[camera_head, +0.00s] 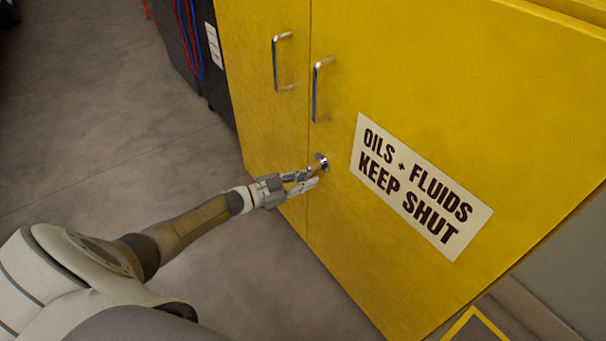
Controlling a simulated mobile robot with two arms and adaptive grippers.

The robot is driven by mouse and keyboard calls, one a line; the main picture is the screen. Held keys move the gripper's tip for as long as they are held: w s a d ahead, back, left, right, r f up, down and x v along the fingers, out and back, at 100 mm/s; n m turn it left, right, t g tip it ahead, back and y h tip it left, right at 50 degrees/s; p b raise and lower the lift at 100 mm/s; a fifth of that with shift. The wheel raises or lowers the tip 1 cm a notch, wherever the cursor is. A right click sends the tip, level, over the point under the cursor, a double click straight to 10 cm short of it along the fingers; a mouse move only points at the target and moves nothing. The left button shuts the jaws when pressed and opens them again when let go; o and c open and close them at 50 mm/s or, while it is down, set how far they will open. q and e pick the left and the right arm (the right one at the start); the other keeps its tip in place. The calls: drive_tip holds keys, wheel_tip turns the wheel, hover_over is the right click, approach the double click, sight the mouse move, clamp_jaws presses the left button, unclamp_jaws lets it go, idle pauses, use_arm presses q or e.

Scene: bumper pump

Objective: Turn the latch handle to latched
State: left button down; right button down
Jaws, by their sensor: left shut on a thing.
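The latch handle (321,161) is a small metal piece on the right door of a yellow cabinet, close to the seam between the doors and below the door pulls. My left gripper (312,180) comes in from the left and is shut on the latch handle, its fingers pointing right at the door. The fingers hide part of the handle, so its exact angle is hard to tell. My right gripper is not in view.
The yellow cabinet (440,90) has two closed doors with metal pulls, left (277,62) and right (316,90). A sign (418,186) reads "OILS + FLUIDS KEEP SHUT". A dark unit with red and blue cables (190,40) stands behind left. The grey floor (90,120) at left is clear.

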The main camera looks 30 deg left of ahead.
use_arm(q)
drive_tip(key=shift+s+d+f+n+h, duration=0.1)
drive_tip(key=shift+s+d+n+h, duration=0.1)
drive_tip(key=shift+d+n, duration=0.35)
drive_tip(key=shift+s+d+f+n+h, duration=0.1)
drive_tip(key=shift+s+d+n, duration=0.1)
drive_tip(key=shift+n, duration=0.55)
drive_tip(key=shift+d, duration=0.1)
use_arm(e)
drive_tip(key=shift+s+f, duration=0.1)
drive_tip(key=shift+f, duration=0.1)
use_arm(q)
drive_tip(key=shift+d+r+n, duration=0.1)
drive_tip(key=shift+n, duration=0.3)
drive_tip(key=c, duration=1.4)
unclamp_jaws()
drive_tip(key=shift+c, duration=0.2)
drive_tip(key=v, duration=1.2)
drive_tip(key=shift+f, duration=0.2)
